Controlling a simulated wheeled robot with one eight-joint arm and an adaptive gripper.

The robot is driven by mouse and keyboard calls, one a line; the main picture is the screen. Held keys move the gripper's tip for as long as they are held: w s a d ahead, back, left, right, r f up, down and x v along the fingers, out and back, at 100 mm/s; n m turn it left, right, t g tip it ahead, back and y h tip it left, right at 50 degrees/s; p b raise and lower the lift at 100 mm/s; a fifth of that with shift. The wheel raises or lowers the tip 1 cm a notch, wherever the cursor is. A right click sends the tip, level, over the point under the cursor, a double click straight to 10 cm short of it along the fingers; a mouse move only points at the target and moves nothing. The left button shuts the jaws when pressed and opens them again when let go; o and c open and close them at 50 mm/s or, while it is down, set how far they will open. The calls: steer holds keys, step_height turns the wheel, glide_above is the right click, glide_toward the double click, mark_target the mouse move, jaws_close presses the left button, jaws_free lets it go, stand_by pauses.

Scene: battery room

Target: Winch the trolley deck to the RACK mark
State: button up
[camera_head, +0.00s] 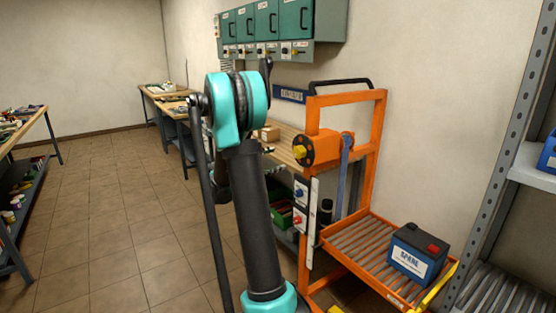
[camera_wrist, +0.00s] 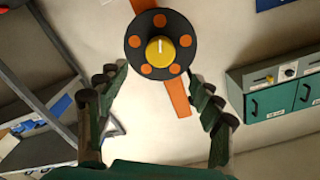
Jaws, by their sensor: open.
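The orange trolley (camera_head: 372,150) stands by the back wall. Its roller deck (camera_head: 350,245) is low on the frame, carrying a dark-blue battery (camera_head: 416,252) labelled SPARE. The orange winch drum (camera_head: 322,147) is high on the frame, with a strap (camera_head: 345,170) running down from it. Its black disc with orange dots and yellow centre knob (camera_wrist: 160,48) faces my wrist camera. My gripper (camera_wrist: 160,88) is open and empty, its fingers apart below the disc in the wrist view. A white strip (camera_head: 312,225) runs down the trolley's post; I cannot read a RACK mark on it.
A wooden workbench (camera_head: 282,150) stands behind the trolley. Green wall cabinets (camera_head: 265,22) hang above it. A grey metal rack (camera_head: 500,140) is at the right. Another bench (camera_head: 25,125) is at the left, and the tiled floor (camera_head: 110,220) between is clear.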

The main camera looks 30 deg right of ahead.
steer(key=m, duration=3.1)
glide_toward(296, 152)
steer(key=d, duration=1.1)
steer(key=shift+w, duration=0.35)
